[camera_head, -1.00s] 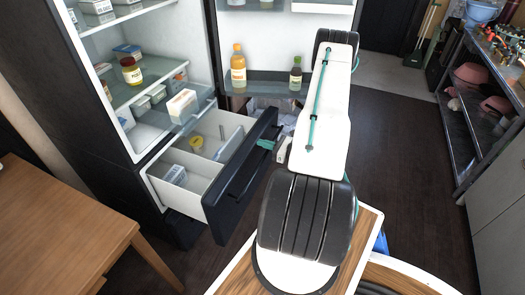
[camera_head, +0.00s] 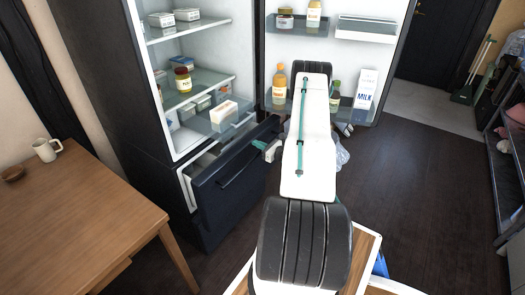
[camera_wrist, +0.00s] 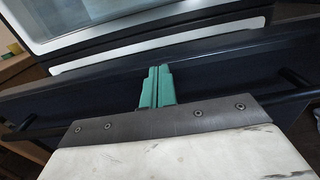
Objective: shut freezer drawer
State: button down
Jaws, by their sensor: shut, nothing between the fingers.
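The freezer drawer (camera_head: 235,185) has a dark front with a bar handle and sits below the fridge compartment. It stands partly out, with a narrow strip of its white inside (camera_head: 200,160) showing above the front. My gripper (camera_head: 262,146) is at the upper right part of the drawer front. In the wrist view my gripper's green fingers (camera_wrist: 157,86) are together, with nothing between them, and lie against or very close to the dark drawer front (camera_wrist: 215,68). The handle bar (camera_wrist: 280,102) passes behind my wrist, its middle hidden.
The fridge door (camera_head: 385,60) stands wide open at the right, with bottles and a milk carton (camera_head: 365,88) on its shelf. A wooden table (camera_head: 75,215) with a mug (camera_head: 46,149) is at the left front. Dark floor (camera_head: 430,190) is clear at the right.

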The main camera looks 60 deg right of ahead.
jog(key=w, duration=0.9)
jog(key=shift+w+r, duration=0.25)
jog(key=shift+w, duration=0.05)
jog(key=s, duration=1.4)
jog(key=shift+s+f, duration=0.25)
jog(key=shift+s, duration=0.15)
